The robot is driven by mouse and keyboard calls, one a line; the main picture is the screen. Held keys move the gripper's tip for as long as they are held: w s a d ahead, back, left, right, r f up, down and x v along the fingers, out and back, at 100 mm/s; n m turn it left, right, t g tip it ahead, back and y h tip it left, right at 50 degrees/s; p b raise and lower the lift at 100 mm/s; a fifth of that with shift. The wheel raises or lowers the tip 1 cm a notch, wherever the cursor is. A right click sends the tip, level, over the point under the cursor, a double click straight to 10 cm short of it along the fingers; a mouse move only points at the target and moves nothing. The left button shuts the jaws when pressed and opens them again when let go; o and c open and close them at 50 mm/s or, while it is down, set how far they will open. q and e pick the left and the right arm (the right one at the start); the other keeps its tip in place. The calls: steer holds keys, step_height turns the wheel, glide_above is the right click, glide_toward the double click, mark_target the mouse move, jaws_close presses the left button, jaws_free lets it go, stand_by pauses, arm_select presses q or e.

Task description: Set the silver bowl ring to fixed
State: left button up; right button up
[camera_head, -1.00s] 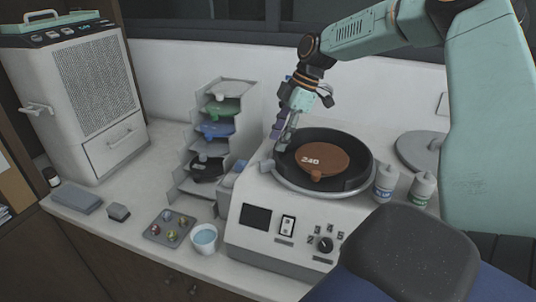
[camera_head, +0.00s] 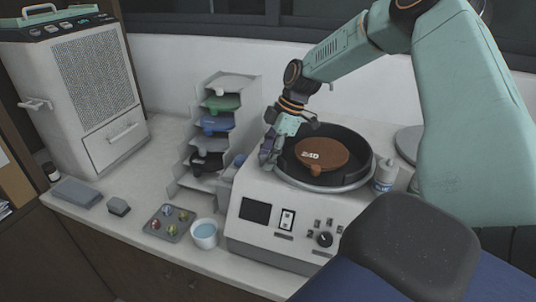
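The silver bowl ring (camera_head: 318,187) runs around the lower rim of the round black bowl on top of the white machine. A brown disc (camera_head: 322,154) marked 240 lies in the bowl. My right gripper (camera_head: 268,160) points down at the left edge of the bowl, close to the left end of the ring. Its fingers are small and partly dark here, so I cannot tell whether they touch the ring or are closed on it. My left gripper is not in view.
The machine front has a dark screen (camera_head: 255,211), a switch (camera_head: 287,220) and a knob (camera_head: 324,239). A bottle (camera_head: 384,175) stands right of the bowl. A stepped rack (camera_head: 190,163) with coloured discs, a water cup (camera_head: 204,236) and a grey tray (camera_head: 159,222) are left.

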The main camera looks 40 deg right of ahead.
steer(key=shift+a, duration=0.15)
steer(key=shift+c, duration=1)
steer(key=shift+d+f, duration=0.1)
steer(key=shift+d, duration=0.3)
steer(key=c, duration=0.4)
steer(key=shift+a, duration=0.15)
jaws_close()
